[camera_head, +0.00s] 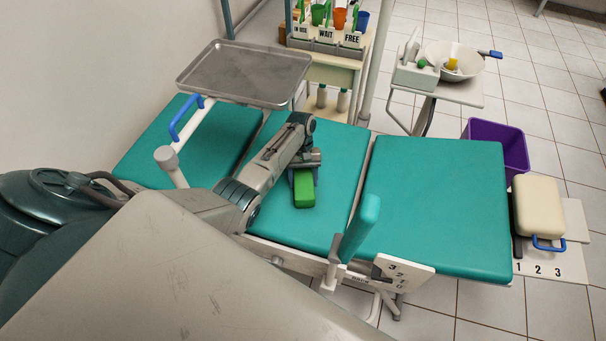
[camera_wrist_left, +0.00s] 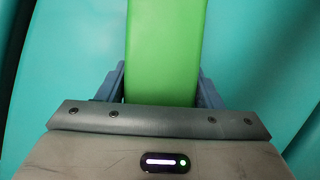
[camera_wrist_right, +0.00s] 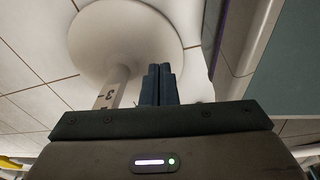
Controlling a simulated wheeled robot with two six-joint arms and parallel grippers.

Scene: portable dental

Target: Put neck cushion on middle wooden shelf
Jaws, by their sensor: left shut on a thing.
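A green block, which I take to be the neck cushion (camera_head: 304,189), is held over the middle teal pad of the dental chair. My left gripper (camera_head: 304,168) is shut on it. In the left wrist view the green cushion (camera_wrist_left: 164,50) lies between the two blue-grey fingers, with teal padding behind. I cannot tell if the cushion touches the pad. A cart with wooden shelves (camera_head: 328,76) stands behind the chair at the top; the tray and chair partly hide its lower part. My right gripper (camera_wrist_right: 160,86) shows only in its wrist view, fingers together and empty.
A metal tray (camera_head: 243,72) stands over the chair's back left. A teal armrest (camera_head: 360,226) rises between the pads. A side table with a white bowl (camera_head: 456,58) and a purple bin (camera_head: 498,146) are right. A white round disc (camera_wrist_right: 125,40) is close behind my right fingers.

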